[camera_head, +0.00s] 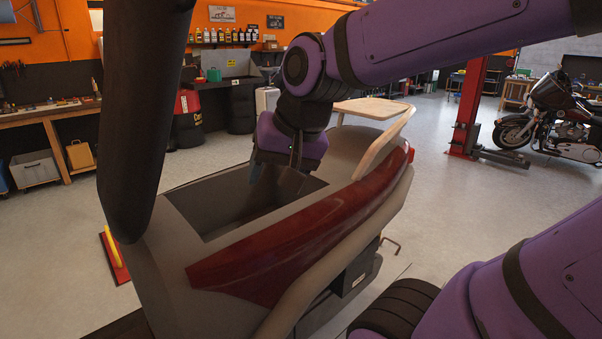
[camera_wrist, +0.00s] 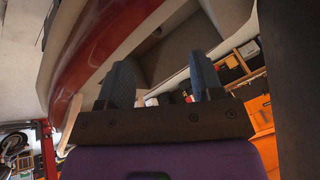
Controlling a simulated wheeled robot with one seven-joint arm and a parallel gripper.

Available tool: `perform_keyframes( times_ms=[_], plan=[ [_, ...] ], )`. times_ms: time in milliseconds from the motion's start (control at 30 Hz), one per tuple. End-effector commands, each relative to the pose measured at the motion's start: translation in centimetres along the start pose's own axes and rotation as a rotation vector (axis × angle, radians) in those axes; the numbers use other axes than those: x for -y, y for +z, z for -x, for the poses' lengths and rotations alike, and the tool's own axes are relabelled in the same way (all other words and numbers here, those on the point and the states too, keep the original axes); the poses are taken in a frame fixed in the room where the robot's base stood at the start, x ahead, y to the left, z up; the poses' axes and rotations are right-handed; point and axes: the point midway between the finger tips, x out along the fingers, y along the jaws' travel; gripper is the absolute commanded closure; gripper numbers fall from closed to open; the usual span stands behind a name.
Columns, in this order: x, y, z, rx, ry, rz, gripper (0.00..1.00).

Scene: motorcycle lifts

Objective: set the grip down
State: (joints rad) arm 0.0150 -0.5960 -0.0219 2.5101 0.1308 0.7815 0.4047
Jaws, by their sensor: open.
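My gripper (camera_head: 277,176) points down over the dark open compartment (camera_head: 235,212) in the top of a large beige body with a red side panel. Its fingertips reach at or just inside the compartment's opening; I cannot tell if they touch anything. In the wrist view the two grey fingers of my gripper (camera_wrist: 163,82) stand apart with nothing visible held between them. I cannot make out the grip in either view; the compartment's floor is dark and partly hidden.
The beige body's red side panel (camera_head: 310,235) curves along its near side. A pale rail (camera_head: 384,145) rises beside my wrist, with a flat tan board (camera_head: 371,108) behind. A red lift post (camera_head: 469,105) and a motorcycle (camera_head: 560,120) stand at right.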

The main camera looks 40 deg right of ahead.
Motion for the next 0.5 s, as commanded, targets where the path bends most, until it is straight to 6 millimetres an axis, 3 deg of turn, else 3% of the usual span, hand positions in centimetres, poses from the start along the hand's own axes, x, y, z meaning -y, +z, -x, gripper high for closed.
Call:
perform_keyframes(
  times_ms=[100,200,500],
  plan=[
    [-1.0,1.8,2.1,-0.023,0.032,0.262,0.4],
    [-1.7,2.8,3.1,-0.03,0.06,0.417,0.4],
    [-2.3,3.5,3.8,-0.03,0.084,0.536,0.4]
  ],
)
